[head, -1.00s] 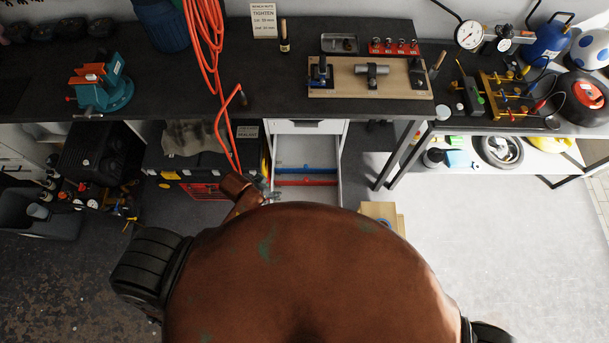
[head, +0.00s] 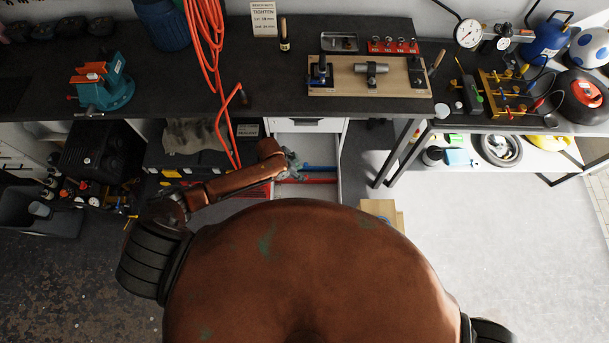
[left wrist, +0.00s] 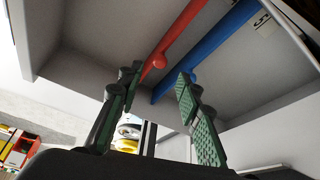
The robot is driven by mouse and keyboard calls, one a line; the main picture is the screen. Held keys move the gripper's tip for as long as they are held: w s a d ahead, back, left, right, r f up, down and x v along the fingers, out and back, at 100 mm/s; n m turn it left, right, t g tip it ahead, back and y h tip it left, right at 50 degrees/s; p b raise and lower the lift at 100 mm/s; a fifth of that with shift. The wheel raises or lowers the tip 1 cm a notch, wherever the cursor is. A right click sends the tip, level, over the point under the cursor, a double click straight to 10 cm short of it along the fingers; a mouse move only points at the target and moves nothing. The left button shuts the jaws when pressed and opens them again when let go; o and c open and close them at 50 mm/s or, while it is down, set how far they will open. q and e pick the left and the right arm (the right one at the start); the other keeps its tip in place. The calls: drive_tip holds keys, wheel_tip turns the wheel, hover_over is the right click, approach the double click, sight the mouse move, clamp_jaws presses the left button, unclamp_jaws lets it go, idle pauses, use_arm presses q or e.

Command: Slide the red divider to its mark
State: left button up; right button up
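The red divider (head: 312,181) lies across the open drawer (head: 333,195), on the near side of the blue divider (head: 322,168). In the left wrist view the red divider (left wrist: 175,32) has a round red knob, and the blue divider (left wrist: 205,47) runs beside it. My left gripper (head: 292,164) is over the left part of the drawer and hides the dividers' left ends. In the left wrist view its green-padded fingers (left wrist: 158,85) are apart, with the knob beyond their tips, nearer the left finger. A pale label (left wrist: 264,22) shows past the blue divider. My right gripper is out of view.
The drawer's grey walls (left wrist: 35,60) surround the dividers. The dark workbench (head: 190,100) overhangs behind, with an orange cable (head: 222,125) hanging down left of the drawer.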

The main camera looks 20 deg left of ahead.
sight(306, 176)
use_arm(q)
drive_tip(key=shift+x, duration=2.8)
drive_tip(key=shift+c, duration=0.5)
clamp_jaws()
